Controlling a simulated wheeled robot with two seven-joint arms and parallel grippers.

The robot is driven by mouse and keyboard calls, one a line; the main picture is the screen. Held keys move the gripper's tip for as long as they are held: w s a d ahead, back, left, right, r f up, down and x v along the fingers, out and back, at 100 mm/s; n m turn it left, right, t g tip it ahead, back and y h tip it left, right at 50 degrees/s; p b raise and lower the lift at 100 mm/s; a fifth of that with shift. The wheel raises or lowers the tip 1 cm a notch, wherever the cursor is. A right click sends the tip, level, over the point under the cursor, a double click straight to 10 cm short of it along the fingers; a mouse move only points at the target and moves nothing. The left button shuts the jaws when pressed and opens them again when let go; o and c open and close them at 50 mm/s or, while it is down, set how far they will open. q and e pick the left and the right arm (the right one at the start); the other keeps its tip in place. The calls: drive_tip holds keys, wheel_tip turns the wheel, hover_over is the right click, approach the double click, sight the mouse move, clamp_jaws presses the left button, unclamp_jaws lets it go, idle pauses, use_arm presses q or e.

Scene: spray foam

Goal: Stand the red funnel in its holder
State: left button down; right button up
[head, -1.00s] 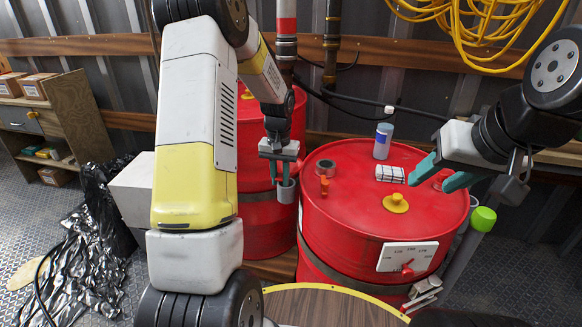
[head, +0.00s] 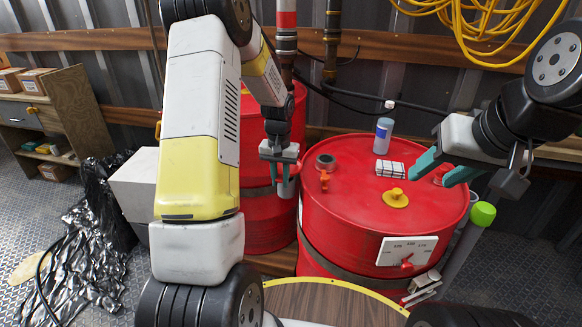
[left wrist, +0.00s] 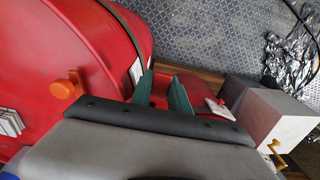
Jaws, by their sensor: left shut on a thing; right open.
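My left gripper (head: 280,172) hangs in front of the gap between the two red drums. It is shut on what I take to be the red funnel, whose outline I cannot separate from the red drum behind. A grey cup-like piece (head: 288,189) shows right at its fingertips; I cannot tell whether it touches them. In the left wrist view the green fingers (left wrist: 163,92) show, the held part mostly hidden. A grey ring with a dark opening (head: 325,161) stands on the front drum; I cannot tell which is the holder. My right gripper (head: 441,167) is open and empty above the drum's right side.
A white box (head: 134,185) stands left. A round brown table (head: 325,300) is near me.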

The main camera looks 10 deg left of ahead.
use_arm(q)
drive_tip(key=shift+f, duration=0.7)
drive_tip(key=c, duration=1.2)
unclamp_jaws()
drive_tip(key=shift+o, duration=0.2)
drive_tip(key=shift+r, duration=0.1)
wheel_tip(320, 180, up, 7)
drive_tip(key=shift+s, duration=0.1)
drive_tip(key=shift+r, duration=0.3)
